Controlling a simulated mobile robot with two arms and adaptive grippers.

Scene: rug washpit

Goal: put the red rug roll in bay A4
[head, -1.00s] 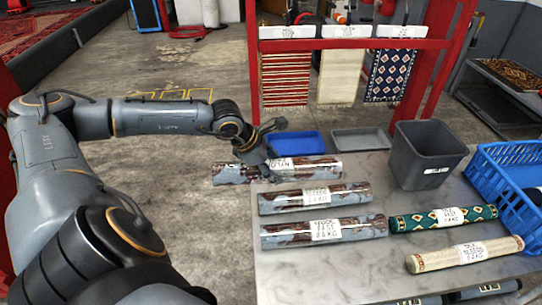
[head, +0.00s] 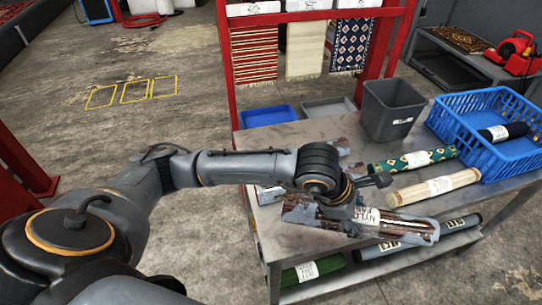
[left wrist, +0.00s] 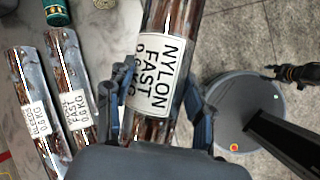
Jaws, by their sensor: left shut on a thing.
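A dark red-brown roll in shiny grey-patched wrapping (head: 402,225) is held in my left gripper (head: 350,205) over the near part of the table in the head view. In the left wrist view the same roll (left wrist: 154,120) lies between both fingers, with a white label reading NYLON FAST. Two similar wrapped rolls, (left wrist: 28,85) and (left wrist: 66,60), lie on the table at the left there; my left arm mostly hides them in the head view. A dark part at the right of the wrist view may be my right gripper (left wrist: 272,72); its fingers are unclear. No A4 mark is readable.
The table (head: 300,240) also holds a green patterned roll (head: 400,163), a cream roll (head: 440,186), a grey bin (head: 388,112) and a blue basket (head: 480,160). A lower shelf holds more rolls. Yellow outlined boxes (head: 133,92) mark open floor at left. A red rack (head: 222,45) stands behind.

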